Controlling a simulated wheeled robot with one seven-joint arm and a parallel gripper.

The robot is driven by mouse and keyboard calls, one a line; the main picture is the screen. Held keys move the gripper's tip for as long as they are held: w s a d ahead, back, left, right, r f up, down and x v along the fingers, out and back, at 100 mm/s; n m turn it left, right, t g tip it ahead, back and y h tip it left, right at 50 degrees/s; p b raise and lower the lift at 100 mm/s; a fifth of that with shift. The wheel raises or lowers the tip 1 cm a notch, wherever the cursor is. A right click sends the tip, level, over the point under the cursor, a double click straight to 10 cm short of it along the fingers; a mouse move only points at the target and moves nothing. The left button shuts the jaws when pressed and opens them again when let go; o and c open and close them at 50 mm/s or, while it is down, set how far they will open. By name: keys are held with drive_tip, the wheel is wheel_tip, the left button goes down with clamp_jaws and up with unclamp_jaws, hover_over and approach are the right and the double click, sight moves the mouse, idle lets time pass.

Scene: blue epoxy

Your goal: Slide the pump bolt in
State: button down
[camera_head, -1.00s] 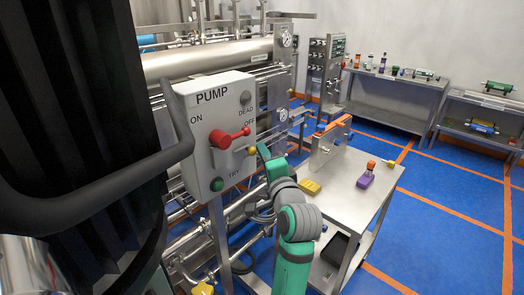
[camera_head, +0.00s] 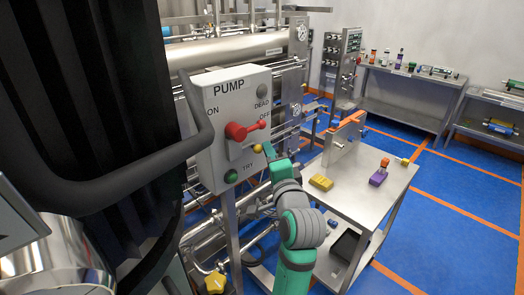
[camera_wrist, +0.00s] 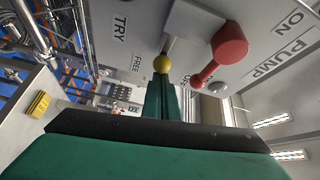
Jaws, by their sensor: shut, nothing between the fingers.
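The pump box (camera_head: 205,165) is a grey panel marked PUMP, ON, OFF, DEAD and TRY. The bolt has a small yellow ball knob (camera_head: 257,148) on the box's right side, below the red lever (camera_head: 236,131), which points right toward OFF. In the wrist view, the yellow knob (camera_wrist: 162,63) sits just past my fingertips, near a FREE label, on a short stem from a light block (camera_wrist: 190,28). My gripper (camera_head: 268,150) is shut and empty, its green fingers pointing at the knob. Whether they touch it, I cannot tell. The bolt's far end is hidden.
A green TRY button (camera_head: 231,176) is low on the box. A steel cart (camera_head: 350,190) stands to the right, with a yellow block (camera_head: 321,182) and a purple item (camera_head: 378,178) on it. Pipes run behind the box. Blue floor (camera_head: 440,215) is open at the right.

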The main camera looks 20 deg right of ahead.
drive_tip(key=s+d, duration=0.3)
drive_tip(key=s, duration=0.5)
drive_tip(key=shift+s+d, duration=0.2)
drive_tip(key=shift+s, duration=0.1)
idle(0.4)
drive_tip(key=shift+w, duration=0.1)
